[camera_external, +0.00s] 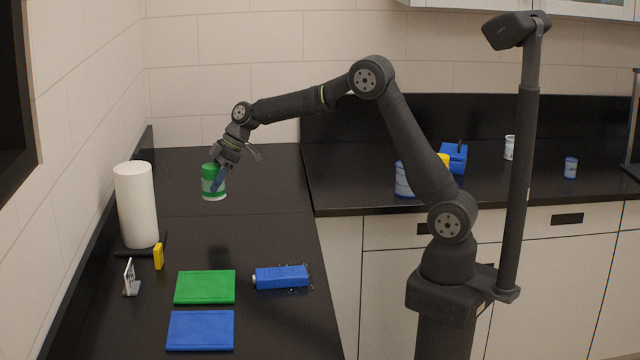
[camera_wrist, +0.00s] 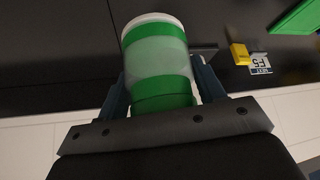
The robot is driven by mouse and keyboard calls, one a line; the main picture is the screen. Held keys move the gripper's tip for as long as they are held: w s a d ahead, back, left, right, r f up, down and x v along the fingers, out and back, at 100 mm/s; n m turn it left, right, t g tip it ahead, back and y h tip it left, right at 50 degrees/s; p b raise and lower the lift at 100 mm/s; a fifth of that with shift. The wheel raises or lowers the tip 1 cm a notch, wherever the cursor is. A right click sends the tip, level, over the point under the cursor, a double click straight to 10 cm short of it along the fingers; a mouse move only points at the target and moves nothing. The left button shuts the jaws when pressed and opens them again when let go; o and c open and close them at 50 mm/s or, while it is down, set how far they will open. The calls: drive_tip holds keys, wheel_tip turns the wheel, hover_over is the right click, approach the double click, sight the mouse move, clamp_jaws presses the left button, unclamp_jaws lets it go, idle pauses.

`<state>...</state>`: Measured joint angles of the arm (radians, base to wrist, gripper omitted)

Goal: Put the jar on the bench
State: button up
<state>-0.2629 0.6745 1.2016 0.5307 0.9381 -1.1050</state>
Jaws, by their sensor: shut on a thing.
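The jar (camera_external: 213,181) is green with a pale band around its middle and a white end. It also shows large in the wrist view (camera_wrist: 158,62), between the two fingers. My gripper (camera_external: 217,180) is shut on the jar and holds it over the far part of the left-hand black bench (camera_external: 260,230). The jar looks close to upright. Whether its base touches the bench or hangs above it, I cannot tell for sure.
A green board (camera_external: 205,287), a blue board (camera_external: 200,330) and a blue bottle-like item (camera_external: 282,277) lie nearer on the bench. A paper roll (camera_external: 136,205), a yellow block (camera_external: 158,256) and a small stand (camera_external: 130,278) are at left. Bench around the jar is clear.

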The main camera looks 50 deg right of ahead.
drive_tip(key=w+d+m+t+h, duration=0.1)
drive_tip(key=w+d+m, duration=0.15)
drive_tip(key=d, duration=0.95)
drive_tip(key=w+d+m+t+h, duration=0.1)
drive_tip(key=w+d+m, duration=0.15)
drive_tip(key=d, duration=0.85)
drive_tip(key=s+d+m+t+h, duration=0.2)
drive_tip(key=d+m, duration=0.3)
drive_tip(key=d, duration=1.8)
drive_tip(key=s+d+r+m+h, duration=0.15)
drive_tip(key=s+d, duration=0.35)
drive_tip(key=d, duration=0.5)
drive_tip(key=s+d+m+h, duration=0.25)
drive_tip(key=s+d, duration=0.25)
drive_tip(key=d, duration=0.6)
drive_tip(key=s+d+r+m+g+h, duration=0.15)
drive_tip(key=s+d+m, duration=0.45)
drive_tip(key=s+d, duration=1.05)
drive_tip(key=shift+w+a+f, duration=0.55)
drive_tip(key=shift+w+f, duration=1.2)
drive_tip(key=shift+f, duration=0.15)
drive_tip(key=shift+w+a+f, duration=0.5)
drive_tip(key=shift+w+f, duration=1.3)
drive_tip(key=shift+f, duration=0.1)
drive_tip(key=shift+w+a+f, duration=0.55)
drive_tip(key=shift+w+f, duration=1.2)
drive_tip(key=shift+f, duration=0.15)
drive_tip(key=shift+f, duration=0.15)
drive_tip(key=o, duration=1.1)
